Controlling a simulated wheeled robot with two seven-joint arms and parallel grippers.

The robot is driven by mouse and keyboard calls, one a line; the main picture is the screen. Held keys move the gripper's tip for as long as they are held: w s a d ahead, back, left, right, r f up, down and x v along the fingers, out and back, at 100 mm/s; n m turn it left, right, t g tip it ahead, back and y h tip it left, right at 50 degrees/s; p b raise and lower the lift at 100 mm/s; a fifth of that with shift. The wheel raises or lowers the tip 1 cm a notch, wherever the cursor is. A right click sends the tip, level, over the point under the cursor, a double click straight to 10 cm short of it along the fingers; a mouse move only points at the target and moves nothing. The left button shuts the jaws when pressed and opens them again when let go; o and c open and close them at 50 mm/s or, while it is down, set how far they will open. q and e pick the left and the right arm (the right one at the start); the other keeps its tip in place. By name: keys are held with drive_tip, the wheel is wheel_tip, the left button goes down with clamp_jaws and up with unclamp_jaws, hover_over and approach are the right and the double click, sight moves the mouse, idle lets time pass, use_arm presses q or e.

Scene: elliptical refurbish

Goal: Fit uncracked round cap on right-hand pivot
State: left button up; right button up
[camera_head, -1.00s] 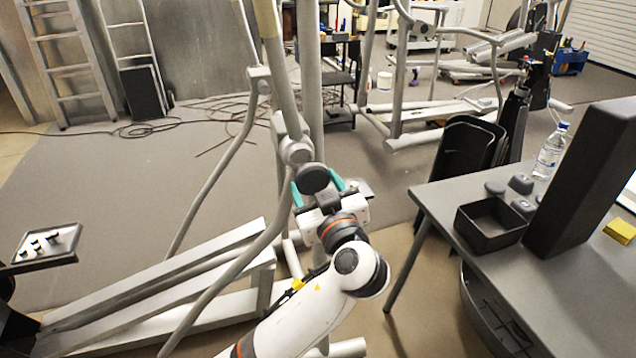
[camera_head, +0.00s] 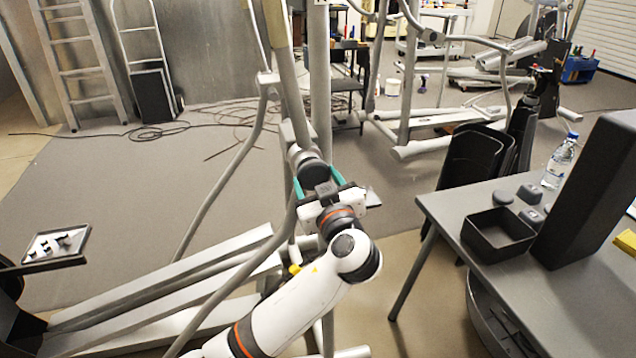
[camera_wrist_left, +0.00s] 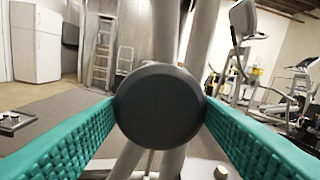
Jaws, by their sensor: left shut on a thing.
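My left gripper (camera_head: 318,186) has teal fingers and is shut on a dark round cap (camera_head: 314,170). In the left wrist view the cap (camera_wrist_left: 160,106) shows a smooth, dark face between the two teal fingers, with no crack visible on that side. The cap is at the grey pivot (camera_head: 301,154) on the elliptical's upright, in line with it and touching or very close. Whether it is seated cannot be told, as the cap and gripper hide the joint. My right gripper is not in view.
The grey table (camera_head: 450,215) at right holds a black open bin (camera_head: 470,238), a round dark piece (camera_head: 503,198), squarish dark pieces (camera_head: 530,193), a tall dark box (camera_head: 590,190) and a water bottle (camera_head: 560,162). The elliptical's rails (camera_head: 170,290) run to the lower left. A small tray (camera_head: 78,256) is at left.

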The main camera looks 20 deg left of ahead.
use_arm(q)
drive_tip(key=shift+o, duration=0.9)
drive_tip(key=c, duration=0.5)
drive_tip(key=shift+w+a+b, duration=0.3)
drive_tip(key=shift+w+b, duration=0.1)
drive_tip(key=shift+w, duration=0.1)
